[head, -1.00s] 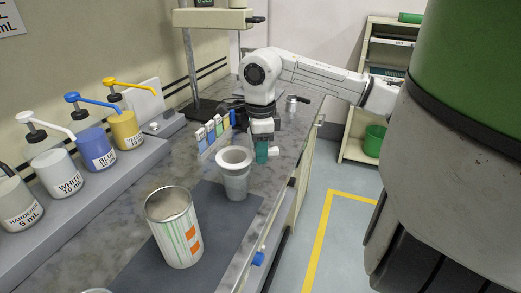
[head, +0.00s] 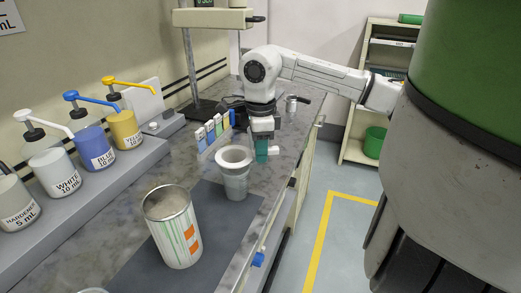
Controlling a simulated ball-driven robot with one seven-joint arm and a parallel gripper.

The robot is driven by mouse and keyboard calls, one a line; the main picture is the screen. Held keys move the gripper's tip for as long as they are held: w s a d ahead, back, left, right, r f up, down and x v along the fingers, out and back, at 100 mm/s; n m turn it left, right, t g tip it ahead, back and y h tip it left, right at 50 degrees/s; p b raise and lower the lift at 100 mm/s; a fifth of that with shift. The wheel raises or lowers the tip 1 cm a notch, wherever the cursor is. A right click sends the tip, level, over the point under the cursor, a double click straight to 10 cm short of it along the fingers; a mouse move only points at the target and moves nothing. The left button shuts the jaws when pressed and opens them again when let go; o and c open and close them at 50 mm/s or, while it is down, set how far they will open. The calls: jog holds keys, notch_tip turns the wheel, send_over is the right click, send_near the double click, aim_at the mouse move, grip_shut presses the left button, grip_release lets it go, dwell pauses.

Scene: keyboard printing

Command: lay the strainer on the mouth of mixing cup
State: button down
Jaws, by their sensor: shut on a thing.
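The strainer (head: 222,155) shows as a pale round ring with a grey hollow middle. It is over the mouth of the mixing cup (head: 236,186), a translucent cup standing upright on the dark mat. Whether its rim touches the cup all round cannot be told. My gripper (head: 262,154) points down at the strainer's right edge, with teal fingers shut on that edge. The fingertips and the exact grip are partly hidden.
A tall can (head: 178,235) with green and orange marks stands nearer on the dark mat (head: 225,232). Pump bottles (head: 92,146) line the left ledge. Small coloured items (head: 212,131) stand behind the cup. The counter's edge is close on the right.

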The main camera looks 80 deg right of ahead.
jog(key=shift+f+b, duration=0.4)
jog(key=shift+b, duration=0.75)
dwell(0.5)
jog(key=shift+f, duration=0.2)
jog(key=shift+f+b, duration=0.95)
jog(key=shift+b, duration=0.1)
jog(key=c, duration=0.9)
grip_release()
jog(key=shift+r, duration=0.1)
notch_tip(320, 180, up, 6)
jog(key=p, duration=0.3)
